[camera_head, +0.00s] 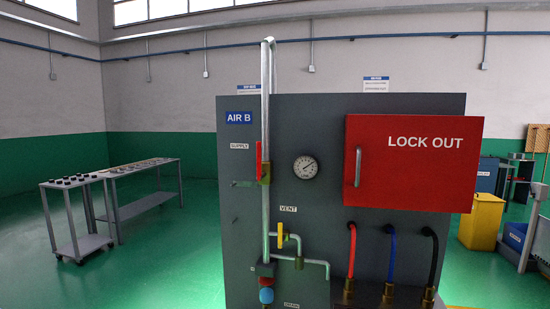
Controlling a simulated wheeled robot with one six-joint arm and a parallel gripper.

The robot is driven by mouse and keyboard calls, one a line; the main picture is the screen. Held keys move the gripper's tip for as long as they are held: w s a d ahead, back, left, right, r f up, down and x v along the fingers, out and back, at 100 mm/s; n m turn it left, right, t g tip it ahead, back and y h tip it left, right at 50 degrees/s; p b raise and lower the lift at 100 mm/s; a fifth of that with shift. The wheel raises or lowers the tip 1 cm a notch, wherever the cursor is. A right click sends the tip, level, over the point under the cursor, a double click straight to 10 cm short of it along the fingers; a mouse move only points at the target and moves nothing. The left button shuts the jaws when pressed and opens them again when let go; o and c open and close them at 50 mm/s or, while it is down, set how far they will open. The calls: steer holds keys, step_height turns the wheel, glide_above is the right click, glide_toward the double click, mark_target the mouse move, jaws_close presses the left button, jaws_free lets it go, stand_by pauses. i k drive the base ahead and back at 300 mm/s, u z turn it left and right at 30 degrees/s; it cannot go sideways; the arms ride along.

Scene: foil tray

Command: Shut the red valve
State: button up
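The red valve (259,158) has a red lever on a brass body, set on the vertical grey pipe beside the SUPPLY label. Its lever stands upright, in line with the pipe. It is on the left part of the dark grey panel (330,135), below the AIR B sign. My gripper is not seen in the head view.
A yellow-handled valve (280,235) sits lower, by the VENT label. A round gauge (305,167) is right of the pipe. A red LOCK OUT box (415,162) juts out, with red, blue and black hoses below. Open green floor lies left, before two grey tables (150,165).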

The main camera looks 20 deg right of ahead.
mark_target(260, 175)
steer(key=z, duration=0.05)
steer(key=i, duration=0.15)
steer(key=u, duration=0.5)
steer(key=k, duration=0.65)
steer(key=u, duration=1.1)
steer(key=i, duration=0.9)
steer(key=z, duration=0.45)
steer(key=i, duration=0.8)
steer(key=z, duration=0.85)
